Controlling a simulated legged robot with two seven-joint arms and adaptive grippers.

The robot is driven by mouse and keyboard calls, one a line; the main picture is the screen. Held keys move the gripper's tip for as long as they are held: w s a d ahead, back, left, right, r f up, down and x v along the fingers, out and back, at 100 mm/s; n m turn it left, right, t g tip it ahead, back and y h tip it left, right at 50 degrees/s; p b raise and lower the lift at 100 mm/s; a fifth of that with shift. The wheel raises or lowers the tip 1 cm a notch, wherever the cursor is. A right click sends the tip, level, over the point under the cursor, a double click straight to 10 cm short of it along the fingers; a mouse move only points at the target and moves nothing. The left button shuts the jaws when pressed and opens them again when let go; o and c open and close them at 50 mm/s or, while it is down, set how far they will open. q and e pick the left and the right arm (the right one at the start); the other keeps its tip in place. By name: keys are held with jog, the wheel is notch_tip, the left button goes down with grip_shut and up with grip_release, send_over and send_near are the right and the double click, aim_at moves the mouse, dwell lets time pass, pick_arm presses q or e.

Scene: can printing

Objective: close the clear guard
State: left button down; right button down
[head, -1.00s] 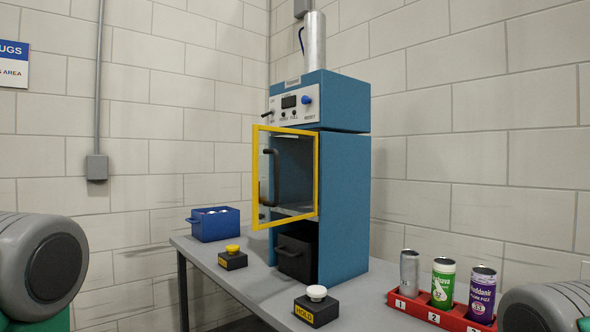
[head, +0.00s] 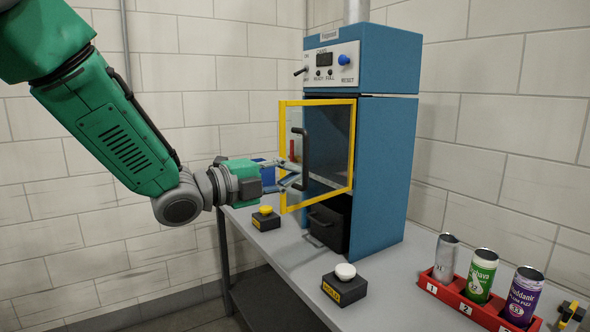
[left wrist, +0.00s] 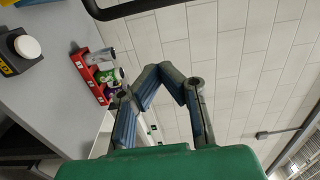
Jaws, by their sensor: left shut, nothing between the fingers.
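The clear guard (head: 330,130) is a clear pane in a yellow frame on the front of the blue machine (head: 380,170). It stands swung open, away from the opening. Its black handle (head: 305,150) is near the free left edge; a dark curved bar (left wrist: 130,9), likely this handle, shows at the top of the left wrist view. My left gripper (head: 297,179) is shut and empty, at the guard's left edge near the handle's lower end. Its fingers (left wrist: 165,82) fill the middle of the left wrist view. I cannot tell whether they touch the guard. My right gripper is not in view.
A red rack (head: 465,306) holds three cans on the grey table (head: 285,240) at right. A white-button box (head: 345,285) and a yellow-button box (head: 266,218) stand in front of the machine.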

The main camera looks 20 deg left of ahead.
aim_at(306, 165)
pick_arm(q)
jog(key=p+x, duration=0.1)
jog(key=x, duration=0.7)
jog(key=a, duration=0.2)
jog(key=w+a+p, duration=0.1)
jog(key=a, duration=0.1)
jog(key=shift+w+a+f+p, duration=0.1)
jog(key=shift+a+p, duration=0.05)
jog(key=shift+p, duration=0.15)
jog(key=shift+d, duration=0.3)
